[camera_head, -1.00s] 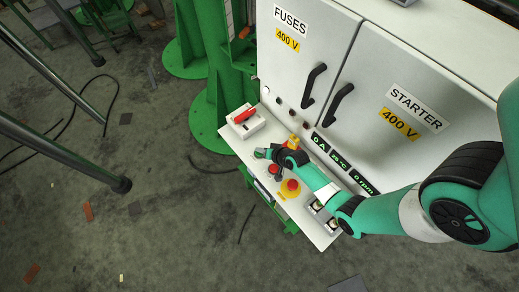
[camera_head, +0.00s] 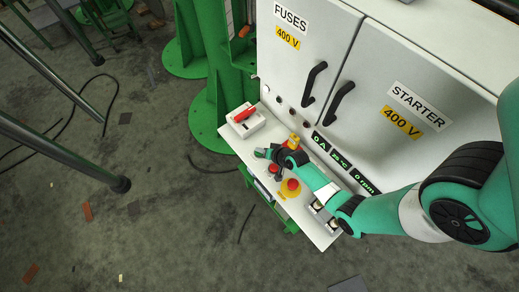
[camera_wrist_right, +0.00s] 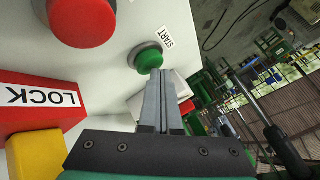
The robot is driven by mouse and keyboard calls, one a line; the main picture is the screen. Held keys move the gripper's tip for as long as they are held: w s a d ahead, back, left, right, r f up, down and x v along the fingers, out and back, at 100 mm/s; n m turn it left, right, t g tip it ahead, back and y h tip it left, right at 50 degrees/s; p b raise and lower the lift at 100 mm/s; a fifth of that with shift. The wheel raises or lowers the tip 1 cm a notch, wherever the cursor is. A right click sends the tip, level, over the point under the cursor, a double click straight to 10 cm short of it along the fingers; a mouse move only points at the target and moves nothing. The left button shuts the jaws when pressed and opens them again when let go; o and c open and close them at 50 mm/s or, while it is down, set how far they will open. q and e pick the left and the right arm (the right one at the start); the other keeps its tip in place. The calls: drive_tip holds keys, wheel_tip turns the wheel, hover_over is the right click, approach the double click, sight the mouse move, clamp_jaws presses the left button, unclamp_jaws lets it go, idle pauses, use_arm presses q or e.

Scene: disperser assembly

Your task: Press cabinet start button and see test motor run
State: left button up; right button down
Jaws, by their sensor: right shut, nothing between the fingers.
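The green start button (camera_wrist_right: 147,58) stands on the white cabinet panel beside its START label (camera_wrist_right: 164,40) in the right wrist view. My right gripper (camera_wrist_right: 157,76) is shut and empty. Its fingertips are right at the button's edge in that view; I cannot tell whether they touch or press it. The rpm display (camera_head: 364,182) reads 0 rpm. I cannot make out the test motor. My left gripper is not in view.
A red-and-yellow LOCK block (camera_wrist_right: 40,102) and a large red button (camera_wrist_right: 82,18) are near my right gripper. Cabinet doors (camera_head: 400,70) rise behind.

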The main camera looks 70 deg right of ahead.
drive_tip(key=shift+f+b, duration=0.45)
drive_tip(key=shift+f, duration=0.15)
drive_tip(key=shift+r, duration=0.15)
idle(0.4)
drive_tip(key=shift+r+p, duration=1.2)
drive_tip(key=shift+p, duration=0.15)
wheel_tip(320, 180, up, 5)
drive_tip(key=p, duration=0.5)
drive_tip(key=shift+r, duration=0.1)
